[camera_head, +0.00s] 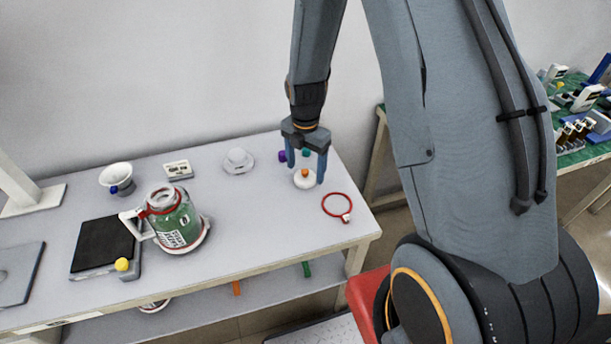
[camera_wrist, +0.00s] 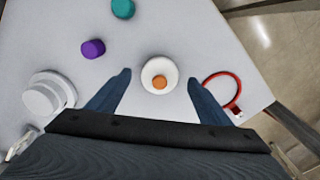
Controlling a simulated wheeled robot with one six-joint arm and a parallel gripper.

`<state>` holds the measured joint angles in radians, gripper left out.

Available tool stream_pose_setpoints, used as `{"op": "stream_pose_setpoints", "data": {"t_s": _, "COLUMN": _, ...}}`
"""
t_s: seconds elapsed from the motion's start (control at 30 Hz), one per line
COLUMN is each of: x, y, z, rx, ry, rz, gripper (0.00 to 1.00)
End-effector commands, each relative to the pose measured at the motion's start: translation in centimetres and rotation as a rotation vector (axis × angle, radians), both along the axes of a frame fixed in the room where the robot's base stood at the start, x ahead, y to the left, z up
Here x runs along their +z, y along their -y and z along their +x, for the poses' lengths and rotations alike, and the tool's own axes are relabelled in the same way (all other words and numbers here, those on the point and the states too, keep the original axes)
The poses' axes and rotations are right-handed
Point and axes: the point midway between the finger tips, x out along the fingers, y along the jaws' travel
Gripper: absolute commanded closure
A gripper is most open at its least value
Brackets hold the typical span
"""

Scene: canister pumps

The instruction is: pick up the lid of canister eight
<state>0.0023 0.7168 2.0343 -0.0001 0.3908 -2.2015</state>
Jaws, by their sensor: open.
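A round white lid with an orange knob (camera_head: 305,182) lies on the grey table near its right end. It also shows in the wrist view (camera_wrist: 160,76), ahead of and between my fingertips. My gripper (camera_head: 304,171) is open above the lid, with one blue-grey finger on each side; in the wrist view its fingertips (camera_wrist: 160,80) stand clear of the lid. A glass canister with green contents and a white handle (camera_head: 177,218) stands on the table at left. I cannot read a number on it or on the lid.
A red ring (camera_head: 326,203) lies right of the lid. Purple and teal pieces (camera_wrist: 93,48) lie left of and beyond it, with a white round part (camera_wrist: 48,94) farther left. A black-topped scale (camera_head: 104,243) and a white bowl (camera_head: 116,177) are at left.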

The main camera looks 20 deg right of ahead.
Motion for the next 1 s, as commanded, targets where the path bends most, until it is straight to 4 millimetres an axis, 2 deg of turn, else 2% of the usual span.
{"op": "stream_pose_setpoints", "data": {"t_s": 0.2, "x": -1.8, "y": 0.0, "z": 0.0, "rx": 0.000, "ry": 0.000, "rz": 0.000, "gripper": 0.27}}
{"op": "stream_pose_setpoints", "data": {"t_s": 0.47, "x": -2.1, "y": 0.0, "z": 0.0, "rx": 0.000, "ry": 0.001, "rz": 0.001, "gripper": 0.27}}
{"op": "stream_pose_setpoints", "data": {"t_s": 0.5, "x": -2.1, "y": 0.0, "z": 0.0, "rx": 0.000, "ry": 0.000, "rz": 0.000, "gripper": 0.29}}
{"op": "stream_pose_setpoints", "data": {"t_s": 0.7, "x": -2.1, "y": 0.0, "z": 0.0, "rx": 0.000, "ry": 0.000, "rz": 0.000, "gripper": 0.63}}
{"op": "stream_pose_setpoints", "data": {"t_s": 0.77, "x": -2.1, "y": 0.0, "z": 0.0, "rx": 0.000, "ry": 0.000, "rz": 0.000, "gripper": 0.71}}
{"op": "stream_pose_setpoints", "data": {"t_s": 1.0, "x": -2.1, "y": 0.0, "z": 0.0, "rx": 0.000, "ry": 0.000, "rz": 0.000, "gripper": 0.71}}
